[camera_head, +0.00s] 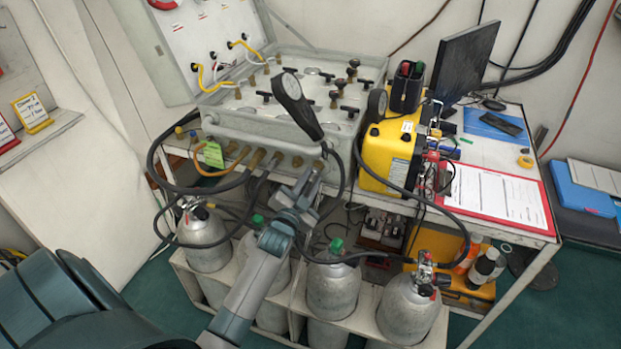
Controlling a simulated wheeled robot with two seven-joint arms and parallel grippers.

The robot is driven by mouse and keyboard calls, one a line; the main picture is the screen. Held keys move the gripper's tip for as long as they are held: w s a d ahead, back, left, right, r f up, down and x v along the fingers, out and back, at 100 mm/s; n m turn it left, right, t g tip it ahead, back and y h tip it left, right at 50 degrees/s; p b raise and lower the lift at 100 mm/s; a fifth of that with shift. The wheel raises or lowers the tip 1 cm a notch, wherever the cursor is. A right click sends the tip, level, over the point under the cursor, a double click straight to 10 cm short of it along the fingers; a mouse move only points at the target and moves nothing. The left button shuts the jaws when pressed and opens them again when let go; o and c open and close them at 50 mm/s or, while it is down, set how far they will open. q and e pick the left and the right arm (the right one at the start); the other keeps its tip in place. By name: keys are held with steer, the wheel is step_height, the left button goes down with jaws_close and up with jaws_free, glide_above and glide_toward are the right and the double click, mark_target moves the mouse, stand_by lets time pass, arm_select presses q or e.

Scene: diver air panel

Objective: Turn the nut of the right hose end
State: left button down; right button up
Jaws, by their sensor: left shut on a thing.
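The grey air panel (235,128) stands on the table, with a row of brass hose fittings (277,158) along its front. My left gripper (314,174) reaches up to the right end of this row. It is shut on the nut of the right hose end, at the panel's front face. The fingers hide most of the nut, so its turn angle cannot be seen. A black hose (341,172) curves beside the fingers, close to the right end of the panel. My right gripper is not in view.
A yellow case (385,157) sits right of the panel. Several grey cylinders (331,287) stand in a rack below, with black hoses looping in front. A red clipboard (497,193) lies on the table.

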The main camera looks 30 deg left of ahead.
arm_select(q)
steer(key=shift+n, duration=0.6)
steer(key=shift+f, duration=0.1)
steer(key=c, duration=1.5)
jaws_free()
steer(key=shift+c, duration=0.2)
